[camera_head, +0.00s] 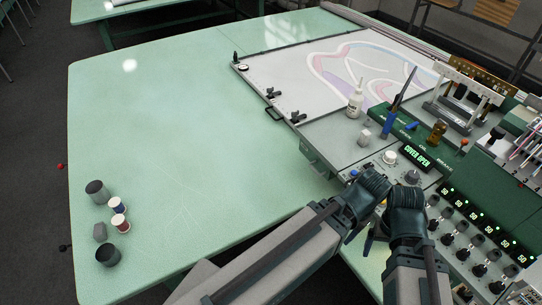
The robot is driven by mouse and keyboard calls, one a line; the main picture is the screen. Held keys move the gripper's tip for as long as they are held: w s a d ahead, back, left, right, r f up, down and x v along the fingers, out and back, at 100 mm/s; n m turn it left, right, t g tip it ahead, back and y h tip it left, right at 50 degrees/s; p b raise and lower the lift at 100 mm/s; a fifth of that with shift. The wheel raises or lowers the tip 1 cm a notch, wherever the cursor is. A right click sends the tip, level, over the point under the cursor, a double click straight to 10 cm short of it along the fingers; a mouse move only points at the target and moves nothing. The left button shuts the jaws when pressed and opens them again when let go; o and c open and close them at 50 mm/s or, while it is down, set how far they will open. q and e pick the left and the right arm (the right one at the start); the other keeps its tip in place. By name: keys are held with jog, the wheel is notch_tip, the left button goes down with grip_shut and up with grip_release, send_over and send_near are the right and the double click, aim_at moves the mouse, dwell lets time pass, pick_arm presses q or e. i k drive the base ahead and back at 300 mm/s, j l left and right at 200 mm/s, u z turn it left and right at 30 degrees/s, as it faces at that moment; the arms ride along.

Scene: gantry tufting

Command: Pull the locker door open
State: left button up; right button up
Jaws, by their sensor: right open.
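No locker or locker door can be made out in this view. My right gripper (368,242) is open and low at the front edge of the machine, close below my left wrist. Its fingers show only in part, as small dark blue pieces, and nothing can be seen held between them. My left arm comes in from the lower left and its wrist crosses in front of the machine's panel. The left gripper's fingers are hidden.
A pale green table (180,150) is mostly clear. Cups and spools (118,205) stand at its left. A white frame (300,70) bears a coloured outline.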

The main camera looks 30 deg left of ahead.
aim_at(314, 160)
jog(key=u, duration=0.7)
jog(key=k+j+u, duration=0.2)
jog(key=j+u, duration=0.2)
jog(key=j, duration=0.25)
jog(key=k+j+u, duration=0.25)
jog(key=i+j, duration=0.1)
